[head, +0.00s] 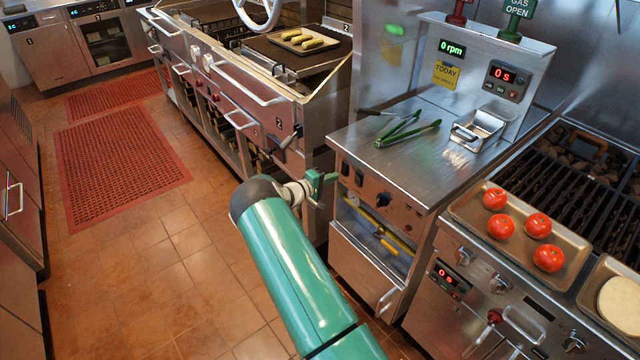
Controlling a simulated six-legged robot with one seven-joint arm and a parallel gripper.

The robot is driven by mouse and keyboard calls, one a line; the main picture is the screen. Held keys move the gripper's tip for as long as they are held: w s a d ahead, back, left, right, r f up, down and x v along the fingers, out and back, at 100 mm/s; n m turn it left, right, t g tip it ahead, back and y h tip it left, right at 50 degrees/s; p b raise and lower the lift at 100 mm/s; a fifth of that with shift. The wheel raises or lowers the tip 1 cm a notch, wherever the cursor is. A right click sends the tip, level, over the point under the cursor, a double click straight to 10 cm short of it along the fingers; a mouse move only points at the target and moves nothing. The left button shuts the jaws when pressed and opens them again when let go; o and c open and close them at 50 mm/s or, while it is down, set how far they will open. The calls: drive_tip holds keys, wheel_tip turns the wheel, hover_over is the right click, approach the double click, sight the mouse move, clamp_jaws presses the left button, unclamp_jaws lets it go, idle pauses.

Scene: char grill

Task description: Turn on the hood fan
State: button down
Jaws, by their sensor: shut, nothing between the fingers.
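A green display reading "0 rpm" (452,47) is on the steel back panel of the middle counter. A control panel (395,213) on that counter's front has small dark switches (345,168) at its left and a black knob (383,200). My gripper (328,179) is shut and empty, in front of the panel's left end, close to the switches. I cannot tell whether it touches any of them. No label naming the hood fan is readable here.
Green tongs (408,130) and a small metal pan (478,128) lie on the counter. To the right, a tray (470,214) holds several tomatoes beside the char grill (585,180). A griddle station (240,85) stands left. The tiled floor (190,260) has free room.

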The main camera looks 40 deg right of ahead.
drive_tip(key=shift+d+f, duration=0.1)
drive_tip(key=shift+d, duration=0.95)
drive_tip(key=shift+d+f, duration=0.1)
drive_tip(key=shift+d, duration=0.1)
drive_tip(key=shift+w+a, duration=0.1)
drive_tip(key=shift+a, duration=0.2)
drive_tip(key=a+f, duration=0.1)
drive_tip(key=a, duration=1.2)
drive_tip(key=shift+s+a+f, duration=0.2)
drive_tip(key=shift+s+f, duration=0.05)
drive_tip(key=shift+f, duration=0.15)
drive_tip(key=shift+r, duration=0.1)
